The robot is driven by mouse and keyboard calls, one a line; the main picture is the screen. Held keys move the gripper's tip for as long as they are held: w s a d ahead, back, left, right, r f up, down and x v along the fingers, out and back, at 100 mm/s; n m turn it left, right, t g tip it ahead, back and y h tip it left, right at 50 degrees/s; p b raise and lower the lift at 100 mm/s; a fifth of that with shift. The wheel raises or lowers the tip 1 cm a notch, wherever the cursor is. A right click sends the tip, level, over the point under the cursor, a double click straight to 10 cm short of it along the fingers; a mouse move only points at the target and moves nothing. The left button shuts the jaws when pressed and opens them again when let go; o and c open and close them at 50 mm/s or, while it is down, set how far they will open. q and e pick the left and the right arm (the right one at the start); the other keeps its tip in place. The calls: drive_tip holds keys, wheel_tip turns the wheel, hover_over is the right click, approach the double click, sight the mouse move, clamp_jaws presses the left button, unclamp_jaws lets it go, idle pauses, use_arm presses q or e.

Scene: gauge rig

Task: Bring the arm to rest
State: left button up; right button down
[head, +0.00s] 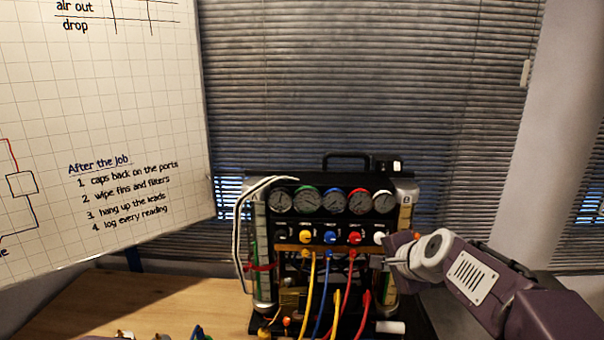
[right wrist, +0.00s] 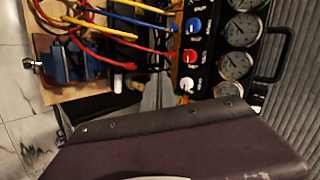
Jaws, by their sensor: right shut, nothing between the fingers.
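My right arm comes in from the right in the head view. Its gripper (head: 384,261) is shut and empty, in front of the right side of the gauge rig (head: 345,220), near the white knob. I cannot tell whether the fingertips touch the rig. In the right wrist view the rig's gauges (right wrist: 238,65) and coloured knobs appear turned sideways, and a purple part of my own arm fills the bottom. My left gripper is not in view.
Yellow, blue and red hoses (head: 325,290) hang from the rig's front. White hoses (head: 240,225) loop at its left. The wooden bench (head: 170,300) is mostly clear left of the rig. A whiteboard (head: 100,110) stands at left. A blue vise-like tool (right wrist: 75,62) shows in the wrist view.

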drive_tip(key=s+a+f+n+g+b, duration=0.1)
drive_tip(key=s+f+n+g, duration=0.1)
drive_tip(key=s+f, duration=0.35)
drive_tip(key=s+a+f+n+g, duration=0.2)
drive_tip(key=f, duration=0.7)
drive_tip(key=s+d+f+n+g, duration=0.1)
drive_tip(key=s+f+n+g, duration=0.1)
drive_tip(key=s+f+n, duration=0.3)
drive_tip(key=s+d+f+n+g+h, duration=0.1)
drive_tip(key=s+f+n, duration=0.4)
drive_tip(key=s, duration=0.5)
drive_tip(key=shift+s+d+f+g+h+b, duration=0.3)
drive_tip(key=shift+s+f+g, duration=0.1)
drive_tip(key=shift+f+g, duration=0.35)
